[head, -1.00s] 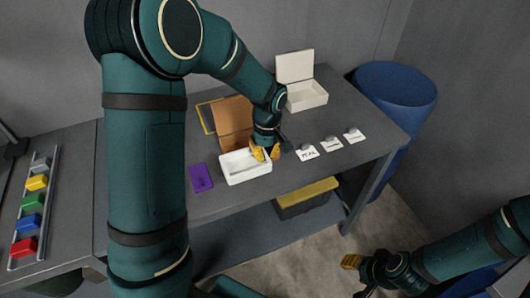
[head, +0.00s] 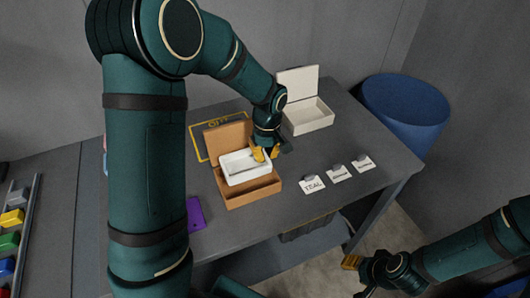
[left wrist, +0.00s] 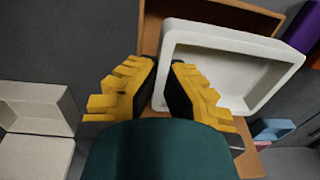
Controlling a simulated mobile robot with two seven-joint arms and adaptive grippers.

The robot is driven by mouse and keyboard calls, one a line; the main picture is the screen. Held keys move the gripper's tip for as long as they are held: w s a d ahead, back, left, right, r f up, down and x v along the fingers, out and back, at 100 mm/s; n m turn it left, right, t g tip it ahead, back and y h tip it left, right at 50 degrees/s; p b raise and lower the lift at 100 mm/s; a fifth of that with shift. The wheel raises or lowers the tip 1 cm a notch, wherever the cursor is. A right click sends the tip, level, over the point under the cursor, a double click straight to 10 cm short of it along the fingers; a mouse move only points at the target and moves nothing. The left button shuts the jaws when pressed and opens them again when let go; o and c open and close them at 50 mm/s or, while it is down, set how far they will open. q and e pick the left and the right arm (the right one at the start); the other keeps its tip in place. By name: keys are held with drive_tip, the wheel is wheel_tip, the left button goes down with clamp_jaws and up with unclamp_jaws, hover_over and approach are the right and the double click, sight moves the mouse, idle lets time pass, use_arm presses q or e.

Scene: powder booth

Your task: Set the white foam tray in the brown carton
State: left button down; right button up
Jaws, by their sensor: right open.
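The white foam tray (head: 232,180) is at the brown carton (head: 262,192), over its opening; it also shows in the left wrist view (left wrist: 185,36). The carton's raised lid stands behind the tray, and its front wall shows below. I cannot tell whether the tray touches the carton floor or hangs above it. My left gripper (head: 263,153) is shut on the tray's right wall, with one yellow finger on each side in the left wrist view (left wrist: 160,85). My right gripper (head: 352,263) is open and empty, low at the right beyond the table's front.
A cream open box (head: 310,116) stands behind right. Several label cards, one reading TEAL (head: 312,184), lie to the right. A purple piece (head: 195,214) lies front left, and a yellow-outlined mark (head: 203,150) behind left. A blue barrel (head: 405,115) stands beyond the table.

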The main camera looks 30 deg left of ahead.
use_arm(q)
wheel_tip(320, 180, down, 2)
drive_tip(key=shift+f+b, duration=0.2)
drive_tip(key=shift+b, duration=0.55)
drive_tip(key=shift+f+b, duration=0.75)
drive_tip(key=shift+f, duration=0.3)
drive_tip(key=shift+f+b, duration=0.3)
drive_tip(key=shift+f, duration=0.1)
drive_tip(key=shift+f, duration=0.1)
drive_tip(key=shift+s+f, duration=0.15)
drive_tip(key=shift+f, duration=0.15)
